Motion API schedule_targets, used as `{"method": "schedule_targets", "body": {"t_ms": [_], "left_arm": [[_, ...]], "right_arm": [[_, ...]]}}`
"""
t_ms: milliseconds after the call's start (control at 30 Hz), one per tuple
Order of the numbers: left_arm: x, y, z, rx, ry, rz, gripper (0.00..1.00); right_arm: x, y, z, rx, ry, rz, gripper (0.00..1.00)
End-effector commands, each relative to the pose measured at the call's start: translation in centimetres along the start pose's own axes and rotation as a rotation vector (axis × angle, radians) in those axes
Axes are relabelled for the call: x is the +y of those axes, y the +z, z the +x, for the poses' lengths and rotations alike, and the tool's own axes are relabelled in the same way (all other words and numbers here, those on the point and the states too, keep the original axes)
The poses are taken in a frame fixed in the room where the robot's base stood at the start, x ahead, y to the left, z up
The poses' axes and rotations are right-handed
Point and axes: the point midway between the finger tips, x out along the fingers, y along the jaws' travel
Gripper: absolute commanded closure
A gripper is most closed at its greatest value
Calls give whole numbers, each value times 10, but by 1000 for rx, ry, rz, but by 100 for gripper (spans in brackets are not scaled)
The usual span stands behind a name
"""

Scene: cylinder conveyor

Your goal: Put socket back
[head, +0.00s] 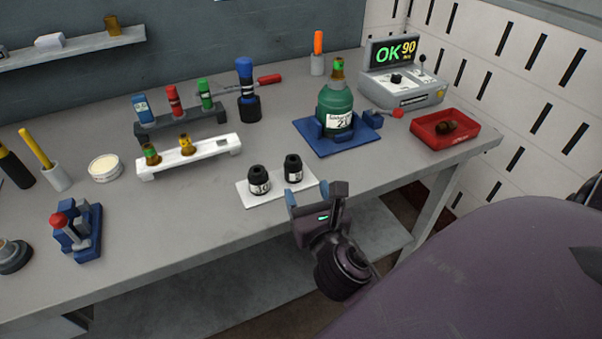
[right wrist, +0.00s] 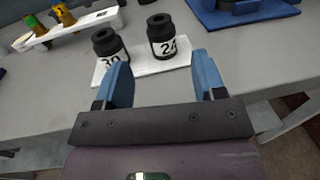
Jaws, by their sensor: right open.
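Two black sockets stand upright on a white board (head: 272,196) near the table's front edge. The left socket (head: 259,181) appears marked 30 or similar in the right wrist view (right wrist: 108,46); its label is partly hidden by a finger. The right socket (head: 293,168) is marked 24 in the right wrist view (right wrist: 161,37). My right gripper (head: 317,194) is open and empty, just in front of the board's right end. Its blue fingertips (right wrist: 162,72) point toward the sockets without touching them. My left gripper is not in view.
A green bottle (head: 335,108) stands on a blue base (head: 336,143) behind and right. A white rack (head: 213,156) with small vials is behind left. A red tray (head: 440,139) and a console (head: 405,88) showing OK 90 stand farther right.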

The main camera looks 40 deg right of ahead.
Motion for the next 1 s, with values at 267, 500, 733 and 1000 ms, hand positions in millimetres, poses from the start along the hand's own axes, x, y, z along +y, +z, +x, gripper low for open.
{"method": "schedule_targets", "body": {"t_ms": [267,500,733,1000], "left_arm": [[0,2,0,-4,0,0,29],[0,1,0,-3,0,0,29],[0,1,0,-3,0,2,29],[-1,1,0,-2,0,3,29]], "right_arm": [[0,0,-19,0,0,2,36],[0,0,-20,0,0,1,36],[0,0,-19,0,0,1,36],[-6,-5,-21,35,-25,99,36]]}}
